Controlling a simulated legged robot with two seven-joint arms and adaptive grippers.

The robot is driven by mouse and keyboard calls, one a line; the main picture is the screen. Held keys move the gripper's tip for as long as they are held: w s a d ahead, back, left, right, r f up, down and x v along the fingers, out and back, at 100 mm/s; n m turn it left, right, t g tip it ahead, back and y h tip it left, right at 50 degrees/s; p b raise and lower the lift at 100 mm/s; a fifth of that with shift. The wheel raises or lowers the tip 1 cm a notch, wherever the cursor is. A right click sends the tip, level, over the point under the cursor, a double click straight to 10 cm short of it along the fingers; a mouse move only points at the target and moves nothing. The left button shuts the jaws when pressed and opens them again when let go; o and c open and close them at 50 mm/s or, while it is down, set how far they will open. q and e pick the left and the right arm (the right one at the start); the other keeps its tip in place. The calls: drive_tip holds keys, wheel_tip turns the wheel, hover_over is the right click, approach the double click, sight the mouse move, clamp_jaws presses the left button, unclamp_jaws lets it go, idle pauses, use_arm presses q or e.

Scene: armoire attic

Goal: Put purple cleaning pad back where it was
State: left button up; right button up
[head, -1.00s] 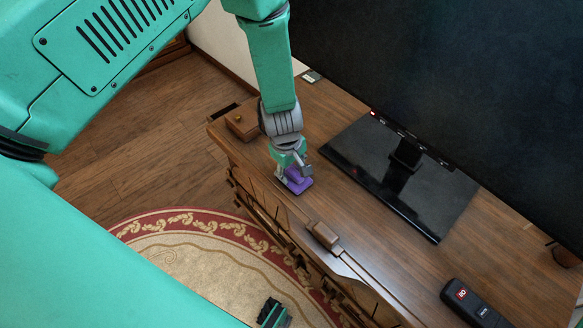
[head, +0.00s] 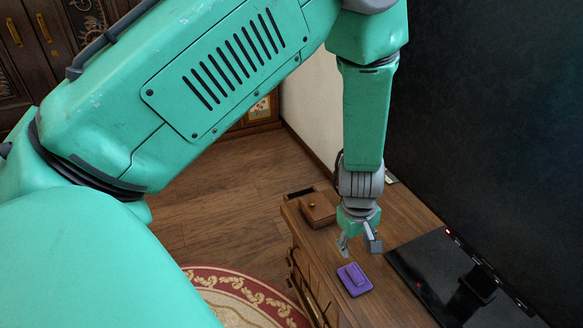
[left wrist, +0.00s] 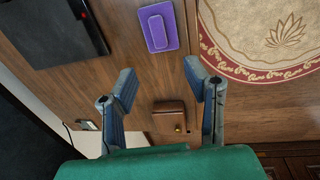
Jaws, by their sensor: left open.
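The purple cleaning pad (head: 354,279) lies flat on the wooden cabinet top, near its front edge. It also shows in the left wrist view (left wrist: 159,27), beyond the fingertips, with a raised purple grip on it. My left gripper (head: 358,246) is open and empty, above the cabinet top and just behind the pad, apart from it. In the left wrist view its two fingers (left wrist: 160,80) are spread wide with nothing between the tips. My right gripper is not in view.
A small wooden box with a knob (head: 318,209) sits at the cabinet's far end, close to my left gripper. A black TV stand base (head: 455,275) lies right of the pad, under a large dark screen (head: 480,120). A round rug (head: 245,298) covers the floor at left.

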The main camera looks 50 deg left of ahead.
use_arm(q)
drive_tip(key=s+a+f+m, duration=0.1)
drive_tip(key=s+f+m, duration=0.2)
drive_tip(key=s+m, duration=0.2)
drive_tip(key=s+a+f+m, duration=0.1)
drive_tip(key=s+f+m, duration=0.3)
drive_tip(key=s, duration=0.8)
drive_tip(key=s+a+f+m+g, duration=0.1)
drive_tip(key=s+a+f+m, duration=0.1)
drive_tip(key=s+m, duration=0.3)
drive_tip(key=s+f, duration=0.1)
drive_tip(key=s, duration=0.2)
drive_tip(key=shift+s+f+m, duration=0.2)
drive_tip(key=shift+f+m, duration=0.1)
drive_tip(key=shift+d, duration=0.1)
